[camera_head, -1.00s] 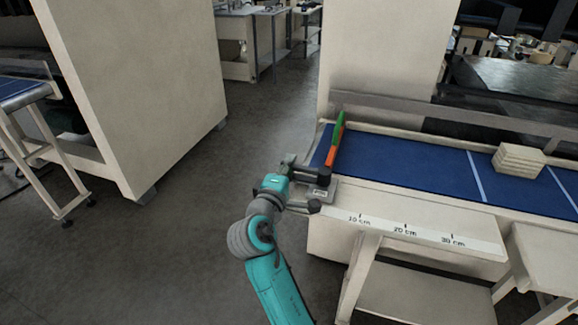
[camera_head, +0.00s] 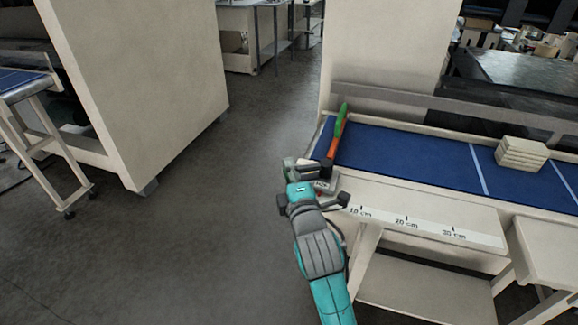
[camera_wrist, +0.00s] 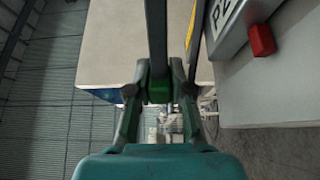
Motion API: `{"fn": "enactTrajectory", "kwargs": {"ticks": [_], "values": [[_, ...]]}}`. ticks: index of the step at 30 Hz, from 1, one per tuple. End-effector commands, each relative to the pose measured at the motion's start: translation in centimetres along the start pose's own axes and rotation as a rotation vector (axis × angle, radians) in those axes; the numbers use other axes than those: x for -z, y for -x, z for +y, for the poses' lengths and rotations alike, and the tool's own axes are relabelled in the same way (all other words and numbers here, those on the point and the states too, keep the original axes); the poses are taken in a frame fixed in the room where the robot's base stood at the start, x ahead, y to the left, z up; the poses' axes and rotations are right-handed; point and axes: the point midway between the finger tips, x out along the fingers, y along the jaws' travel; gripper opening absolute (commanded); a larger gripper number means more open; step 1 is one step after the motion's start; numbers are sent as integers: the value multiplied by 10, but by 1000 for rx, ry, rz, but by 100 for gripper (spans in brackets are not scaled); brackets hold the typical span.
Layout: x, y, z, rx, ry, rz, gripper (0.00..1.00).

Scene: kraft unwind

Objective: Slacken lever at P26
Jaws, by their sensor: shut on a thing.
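The lever's dark grey bar (camera_wrist: 157,40) runs from the top of the wrist view down between my fingers. My gripper (camera_wrist: 159,92), with green pads, is shut on it. A grey plate (camera_wrist: 228,32) with a partly cut-off label starting "P2" and a red block (camera_wrist: 262,40) sit to the right of the bar. In the head view my gripper (camera_head: 294,168) is at the left end of the blue conveyor, beside a dark block (camera_head: 327,166). My wrist partly hides the lever there, so its angle is hard to tell.
A green and orange strip (camera_head: 338,130) stands at the end of the blue belt (camera_head: 400,154). A pale stack (camera_head: 521,154) lies farther right on it. A centimetre scale (camera_head: 407,222) runs along the front. Grey floor (camera_head: 190,235) on the left is clear.

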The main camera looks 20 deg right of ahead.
Motion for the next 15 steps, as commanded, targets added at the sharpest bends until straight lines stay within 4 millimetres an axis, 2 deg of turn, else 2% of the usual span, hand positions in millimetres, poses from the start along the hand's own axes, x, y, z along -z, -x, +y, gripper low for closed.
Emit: {"fn": "enactTrajectory", "kwargs": {"ticks": [15], "values": [[-7,28,-1,2,-2,310,0]]}}
